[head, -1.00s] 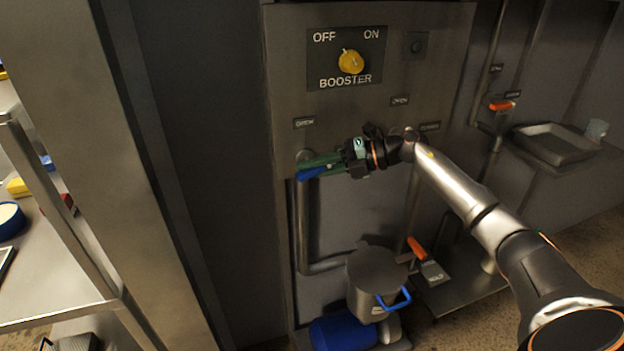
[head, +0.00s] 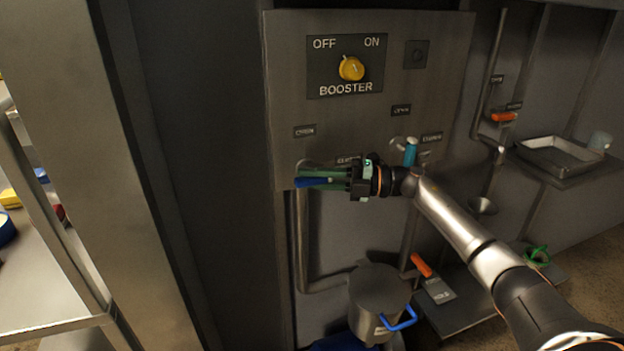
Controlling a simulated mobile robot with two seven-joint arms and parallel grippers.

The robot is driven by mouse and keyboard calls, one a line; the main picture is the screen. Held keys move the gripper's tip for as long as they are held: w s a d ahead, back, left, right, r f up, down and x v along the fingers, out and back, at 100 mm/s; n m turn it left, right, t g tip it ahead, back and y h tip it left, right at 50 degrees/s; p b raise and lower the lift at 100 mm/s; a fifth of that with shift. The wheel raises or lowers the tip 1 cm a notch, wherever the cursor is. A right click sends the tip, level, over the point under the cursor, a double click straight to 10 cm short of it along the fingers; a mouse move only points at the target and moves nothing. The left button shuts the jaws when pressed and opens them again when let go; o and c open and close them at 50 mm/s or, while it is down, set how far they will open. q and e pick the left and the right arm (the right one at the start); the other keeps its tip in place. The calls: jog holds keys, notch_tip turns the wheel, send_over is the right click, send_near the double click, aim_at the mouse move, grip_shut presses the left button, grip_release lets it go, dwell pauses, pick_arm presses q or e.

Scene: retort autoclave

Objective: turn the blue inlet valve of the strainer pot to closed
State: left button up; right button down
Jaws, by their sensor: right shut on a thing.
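The blue valve handle (head: 314,183) is on the steel panel's lower left, at the top of a bent pipe (head: 303,235). The handle lies about level, pointing right from its pivot. An "OPEN" label (head: 304,131) is above it, and a partly hidden label (head: 347,160), probably "CLOSED", is to its upper right. My right gripper (head: 308,181) reaches in from the right, its green fingers shut on the handle and hiding part of it. A grey pot (head: 378,292) with a blue handle stands below, where the pipe leads. My left gripper is out of view.
A teal valve handle (head: 410,152) stands upright close above my right wrist. A yellow booster knob (head: 351,68) is higher on the panel. An orange handle (head: 421,265) is beside the pot. A steel shelf (head: 55,270) and post are at left; a tray (head: 560,155) is at right.

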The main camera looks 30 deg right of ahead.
jog(key=c, duration=0.8)
grip_release()
jog(key=shift+r, duration=0.3)
notch_tip(320, 180, up, 3)
jog(key=shift+f, duration=0.2)
jog(key=shift+o, duration=0.4)
jog(key=s+a+r+p, duration=0.1)
jog(key=s+a+r, duration=0.1)
jog(key=r, duration=0.3)
jog(key=shift+s+r, duration=0.3)
jog(key=shift+s, duration=0.35)
jog(key=s+a, duration=0.1)
jog(key=s+r, duration=0.1)
jog(key=s, duration=0.1)
jog(key=s+a+r, duration=0.1)
jog(key=shift+s+a+r, duration=0.15)
jog(key=shift+s+a, duration=0.1)
jog(key=shift+a, duration=0.05)
jog(key=shift+c, duration=0.4)
jog(key=shift+s+a+r+b, duration=0.15)
jog(key=shift+s+a+r, duration=0.25)
jog(key=shift+s, duration=0.3)
jog(key=shift+s+a+r+b, duration=0.1)
jog(key=shift+s+a+r, duration=0.15)
jog(key=shift+s+a, duration=0.35)
jog(key=shift+s+a+r+b, duration=0.15)
jog(key=shift+s+a+r, duration=0.2)
jog(key=shift+s, duration=0.45)
